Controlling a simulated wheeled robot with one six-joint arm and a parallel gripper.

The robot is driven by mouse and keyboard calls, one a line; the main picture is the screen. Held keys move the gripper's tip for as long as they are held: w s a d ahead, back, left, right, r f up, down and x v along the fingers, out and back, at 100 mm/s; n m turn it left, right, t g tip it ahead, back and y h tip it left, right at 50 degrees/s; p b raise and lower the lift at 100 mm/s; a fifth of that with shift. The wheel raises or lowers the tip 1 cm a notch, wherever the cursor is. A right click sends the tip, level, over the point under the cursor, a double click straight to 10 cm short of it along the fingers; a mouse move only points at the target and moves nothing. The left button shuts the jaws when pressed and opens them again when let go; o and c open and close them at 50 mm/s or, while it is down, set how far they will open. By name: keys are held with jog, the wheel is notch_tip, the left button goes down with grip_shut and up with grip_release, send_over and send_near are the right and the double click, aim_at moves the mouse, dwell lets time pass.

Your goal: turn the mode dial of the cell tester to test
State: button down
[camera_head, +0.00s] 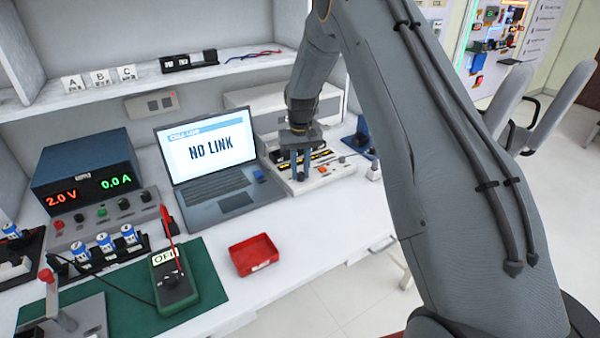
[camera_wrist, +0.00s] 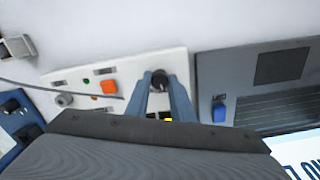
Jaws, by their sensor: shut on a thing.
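The cell tester (camera_head: 338,175) is a low off-white box at the back of the bench, right of the laptop. Its panel (camera_wrist: 125,72) fills the middle of the wrist view. My gripper (camera_head: 299,172) points down over it. In the wrist view my two blue-grey fingers (camera_wrist: 160,79) are closed on either side of the black round mode dial (camera_wrist: 159,86). In the head view the fingers hide the dial. The dial's setting and its labels are not readable. An orange button (camera_wrist: 108,87) and a grey knob (camera_wrist: 65,99) are on the same panel.
The laptop (camera_head: 215,185) reads "NO LINK" and stands close beside the tester. A red tray (camera_head: 254,254), a green meter reading OFF (camera_head: 174,282) and a power supply (camera_head: 85,172) are farther left. A blue stand (camera_head: 360,138) is right of the tester.

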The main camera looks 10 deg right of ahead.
aim_at(300, 173)
jog(key=shift+m, duration=0.8)
jog(key=c, duration=1.5)
grip_release()
jog(key=shift+c, duration=0.2)
notch_tip(300, 173, up, 8)
jog(key=shift+f+b, duration=0.2)
jog(key=shift+b, duration=0.85)
jog(key=shift+r, duration=0.1)
